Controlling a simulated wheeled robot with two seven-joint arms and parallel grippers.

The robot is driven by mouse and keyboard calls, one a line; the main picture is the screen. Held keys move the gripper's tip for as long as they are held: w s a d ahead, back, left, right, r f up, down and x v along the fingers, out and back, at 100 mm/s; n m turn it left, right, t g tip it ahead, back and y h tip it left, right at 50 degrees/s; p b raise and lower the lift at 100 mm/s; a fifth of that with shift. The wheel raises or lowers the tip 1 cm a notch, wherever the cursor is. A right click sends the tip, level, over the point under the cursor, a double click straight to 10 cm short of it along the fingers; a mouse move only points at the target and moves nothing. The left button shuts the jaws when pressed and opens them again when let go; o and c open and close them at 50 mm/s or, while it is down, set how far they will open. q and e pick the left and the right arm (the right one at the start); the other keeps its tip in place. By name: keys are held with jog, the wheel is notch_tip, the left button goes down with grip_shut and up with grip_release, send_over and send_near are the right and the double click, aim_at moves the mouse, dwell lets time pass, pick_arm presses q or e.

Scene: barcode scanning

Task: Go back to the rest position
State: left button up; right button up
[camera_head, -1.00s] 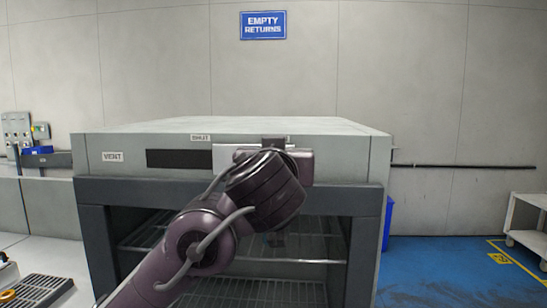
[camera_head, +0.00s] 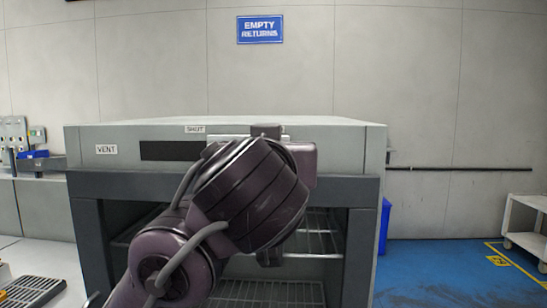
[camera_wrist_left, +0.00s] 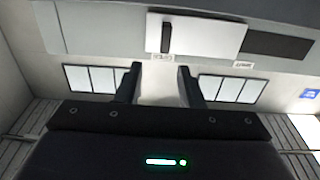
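My left arm (camera_head: 245,195) reaches in from the lower left, in front of a grey cabinet (camera_head: 85,148). Its wrist hides most of the left gripper in the head view. In the left wrist view, the left gripper (camera_wrist_left: 158,80) has its two dark fingers apart with nothing between them. The cabinet front stands beyond the fingers there, with a white plate (camera_wrist_left: 215,38), a dark upright handle (camera_wrist_left: 166,38) on it and a black slot (camera_wrist_left: 277,45) beside it. The fingers look clear of the handle. My right gripper is not in view.
The cabinet's open lower bay holds wire racks (camera_head: 312,242). A "VENT" label (camera_head: 106,149) and a "SHUT" label (camera_head: 194,129) mark its front. A blue bin (camera_head: 385,225) stands right of it, a white cart (camera_head: 525,230) farther right. Blue floor (camera_head: 430,270) between them is clear.

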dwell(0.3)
pick_arm(q)
jog(key=a+f+g, duration=0.3)
jog(key=f, duration=0.9)
jog(key=s+a+f+g, duration=0.1)
jog(key=a+f+g, duration=0.2)
jog(key=f, duration=0.9)
jog(key=a+f+g, duration=0.2)
jog(key=a+f, duration=0.1)
jog(key=f, duration=0.9)
jog(key=s+a+f+m+g, duration=0.1)
jog(key=s+a+f+g, duration=0.25)
jog(key=s+f, duration=0.6)
jog(key=s+a+f+m+g, duration=0.1)
jog(key=s+a+f+g, duration=0.3)
jog(key=s+f, duration=0.55)
jog(key=s+a+f+x, duration=0.1)
jog(key=s+x, duration=0.2)
jog(key=x, duration=1.1)
jog(key=s+x, duration=0.3)
jog(key=x, duration=1.1)
jog(key=s+a+f, duration=0.2)
jog(key=s+f, duration=0.8)
jog(key=s+a+f+g, duration=0.1)
jog(key=s+a+f, duration=0.2)
jog(key=s+f, duration=0.7)
jog(key=shift+s+f+y, duration=0.3)
jog(key=shift+s, duration=0.4)
